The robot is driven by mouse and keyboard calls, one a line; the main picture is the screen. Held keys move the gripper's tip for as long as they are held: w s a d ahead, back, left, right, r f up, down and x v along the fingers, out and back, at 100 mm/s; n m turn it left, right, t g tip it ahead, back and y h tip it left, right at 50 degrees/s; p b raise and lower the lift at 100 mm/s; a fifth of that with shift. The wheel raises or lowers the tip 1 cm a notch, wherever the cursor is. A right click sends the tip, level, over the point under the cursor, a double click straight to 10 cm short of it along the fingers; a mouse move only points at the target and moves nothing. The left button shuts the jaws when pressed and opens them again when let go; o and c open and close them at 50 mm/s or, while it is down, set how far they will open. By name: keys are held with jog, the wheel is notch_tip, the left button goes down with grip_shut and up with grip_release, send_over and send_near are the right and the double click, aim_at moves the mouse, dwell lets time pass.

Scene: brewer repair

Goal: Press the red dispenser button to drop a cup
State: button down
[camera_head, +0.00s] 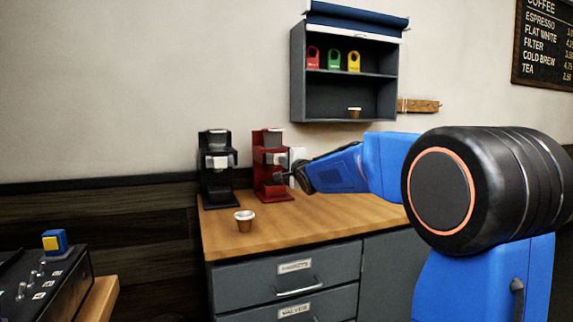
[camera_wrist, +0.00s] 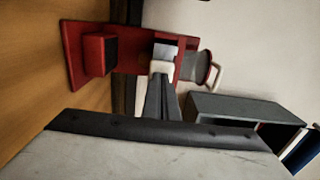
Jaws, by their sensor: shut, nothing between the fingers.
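A red machine (camera_head: 271,168) stands on the wooden counter at the back, and its red body and base fill the upper left of the wrist view (camera_wrist: 98,55). My gripper (camera_head: 288,175) is shut and empty, at the right side of the red machine's front. In the wrist view its fingers (camera_wrist: 161,78) point at the pale part of the machine; I cannot tell whether they touch it.
A black machine (camera_head: 217,168) stands left of the red one. A grey wall cabinet (camera_head: 296,85) holds red, green and yellow tags and a small cup (camera_head: 355,113). A dark control panel (camera_head: 45,285) is at lower left. The counter's front middle (camera_head: 310,225) is clear.

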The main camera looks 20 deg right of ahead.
aim_at(276, 157)
jog(key=shift+w, duration=0.15)
jog(key=shift+w, duration=1.85)
jog(key=shift+r, duration=0.1)
